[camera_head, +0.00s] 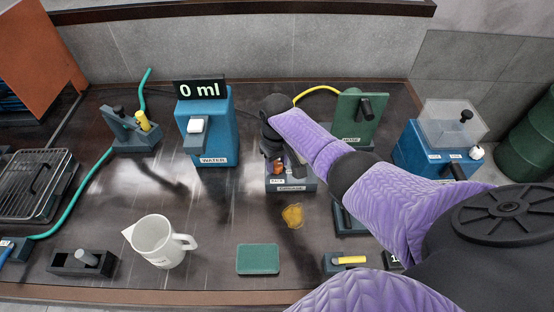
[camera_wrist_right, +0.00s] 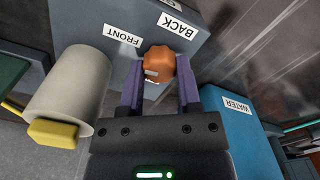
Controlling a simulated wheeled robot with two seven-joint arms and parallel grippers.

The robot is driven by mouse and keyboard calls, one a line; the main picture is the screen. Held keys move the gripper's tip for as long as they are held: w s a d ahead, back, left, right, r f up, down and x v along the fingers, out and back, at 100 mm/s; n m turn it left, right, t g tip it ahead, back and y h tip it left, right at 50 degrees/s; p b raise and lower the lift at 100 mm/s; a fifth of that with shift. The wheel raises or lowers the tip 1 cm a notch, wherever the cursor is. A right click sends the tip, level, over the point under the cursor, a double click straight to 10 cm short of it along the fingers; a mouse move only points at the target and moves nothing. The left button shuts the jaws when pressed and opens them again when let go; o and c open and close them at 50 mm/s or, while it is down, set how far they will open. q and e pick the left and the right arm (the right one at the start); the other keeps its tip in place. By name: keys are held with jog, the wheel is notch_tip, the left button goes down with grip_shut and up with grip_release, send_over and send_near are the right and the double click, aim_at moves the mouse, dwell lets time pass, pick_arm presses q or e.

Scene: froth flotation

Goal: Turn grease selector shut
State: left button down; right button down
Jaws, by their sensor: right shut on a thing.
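The grease selector is an orange knob (camera_wrist_right: 158,65) on a grey block (camera_wrist_right: 88,20) with FRONT and BACK labels. In the head view the knob (camera_head: 277,168) shows small, just above the block's GREASE label (camera_head: 291,188). My right gripper (camera_wrist_right: 160,84) reaches down over the block from the right, with its two purple fingers shut on either side of the knob. My forearm and wrist hide much of the block in the head view. A pale mark shows on the knob in the wrist view. My left gripper is not in view.
A blue water dispenser (camera_head: 213,140) reading 0 ml stands left of the block, and a green hose stand (camera_head: 360,120) behind right. A white jug (camera_head: 158,242), a green pad (camera_head: 258,259) and a yellow-brown patch (camera_head: 293,215) lie in front. The table between jug and block is clear.

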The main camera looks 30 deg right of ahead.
jog(key=n, duration=0.2)
jog(key=shift+r+n+p, duration=0.1)
jog(key=shift+n+p, duration=0.2)
jog(key=shift+p, duration=0.1)
jog(key=n, duration=0.3)
jog(key=shift+n, duration=0.3)
jog(key=n, duration=0.2)
jog(key=shift+n+p, duration=0.3)
jog(key=shift+n, duration=0.1)
jog(key=n, duration=0.4)
jog(key=shift+n, duration=0.9)
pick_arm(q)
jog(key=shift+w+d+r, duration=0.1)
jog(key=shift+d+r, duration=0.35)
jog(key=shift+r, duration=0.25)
pick_arm(e)
jog(key=shift+n, duration=0.5)
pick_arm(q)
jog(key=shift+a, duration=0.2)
